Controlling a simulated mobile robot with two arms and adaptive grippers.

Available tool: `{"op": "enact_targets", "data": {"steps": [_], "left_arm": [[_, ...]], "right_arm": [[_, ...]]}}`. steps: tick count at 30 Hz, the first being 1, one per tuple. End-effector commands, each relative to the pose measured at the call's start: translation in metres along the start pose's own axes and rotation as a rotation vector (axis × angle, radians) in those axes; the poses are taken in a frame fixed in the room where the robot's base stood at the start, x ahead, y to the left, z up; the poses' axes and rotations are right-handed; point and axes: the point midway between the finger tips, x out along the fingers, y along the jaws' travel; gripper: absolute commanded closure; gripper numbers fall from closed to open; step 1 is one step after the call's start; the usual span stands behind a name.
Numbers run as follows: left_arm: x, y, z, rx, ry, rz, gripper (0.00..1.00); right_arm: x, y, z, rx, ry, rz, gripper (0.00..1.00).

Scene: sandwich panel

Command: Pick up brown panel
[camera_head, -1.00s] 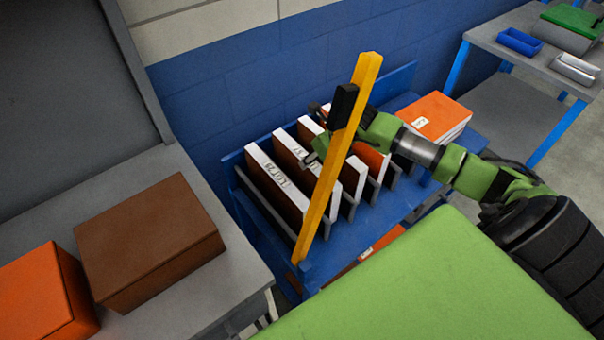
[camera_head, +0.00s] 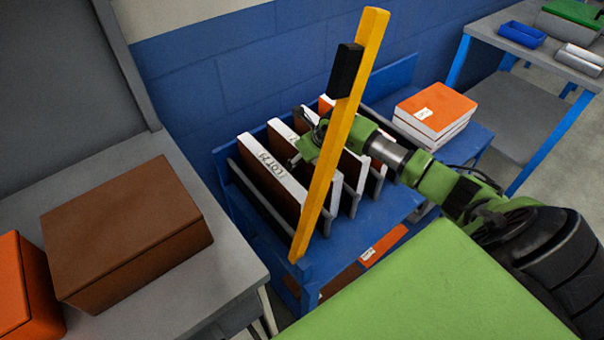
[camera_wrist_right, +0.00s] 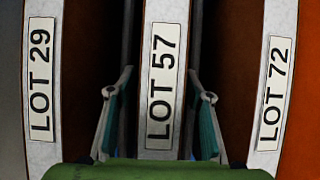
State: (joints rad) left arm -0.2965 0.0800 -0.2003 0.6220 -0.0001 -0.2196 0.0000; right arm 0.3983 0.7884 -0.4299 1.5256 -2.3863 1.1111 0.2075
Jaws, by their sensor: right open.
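Several panels with white edges stand upright in the slots of a blue rack (camera_head: 384,215). The LOT 29 panel (camera_head: 270,165), with a brown face, is nearest in the head view. It also shows at the left of the right wrist view (camera_wrist_right: 40,95). The LOT 57 panel (camera_wrist_right: 162,85) is in the middle there, and the LOT 72 panel (camera_wrist_right: 273,85), with an orange face beside it, is at the right. My right gripper (camera_head: 298,148) is open, its fingers (camera_wrist_right: 158,97) on either side of the LOT 57 edge. Contact is unclear. My left gripper is not in view.
A yellow post (camera_head: 340,140) with a black block rises in front of the rack and partly hides my right gripper. Orange-topped panels (camera_head: 435,108) lie stacked behind right. A brown box (camera_head: 125,225) and an orange box (camera_head: 25,290) sit on the grey left table.

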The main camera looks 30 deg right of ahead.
Motion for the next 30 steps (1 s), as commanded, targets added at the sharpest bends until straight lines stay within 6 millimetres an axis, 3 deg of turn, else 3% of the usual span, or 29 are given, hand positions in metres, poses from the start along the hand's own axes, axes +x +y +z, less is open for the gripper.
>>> {"op": "enact_targets", "data": {"steps": [5, 11, 23, 30], "left_arm": [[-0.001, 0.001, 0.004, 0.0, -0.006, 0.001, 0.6], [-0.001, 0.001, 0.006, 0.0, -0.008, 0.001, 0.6], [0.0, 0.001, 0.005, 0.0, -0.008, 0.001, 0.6], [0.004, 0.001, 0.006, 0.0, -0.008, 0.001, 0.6]], "right_arm": [[-0.001, 0.0, 0.001, 0.0, 0.0, 0.0, 0.53], [-0.001, 0.0, 0.001, 0.0, 0.0, 0.0, 1.0], [-0.006, 0.0, 0.005, 0.0, -0.006, 0.0, 1.0], [-0.041, -0.001, 0.027, -0.001, -0.01, -0.001, 1.0]]}}
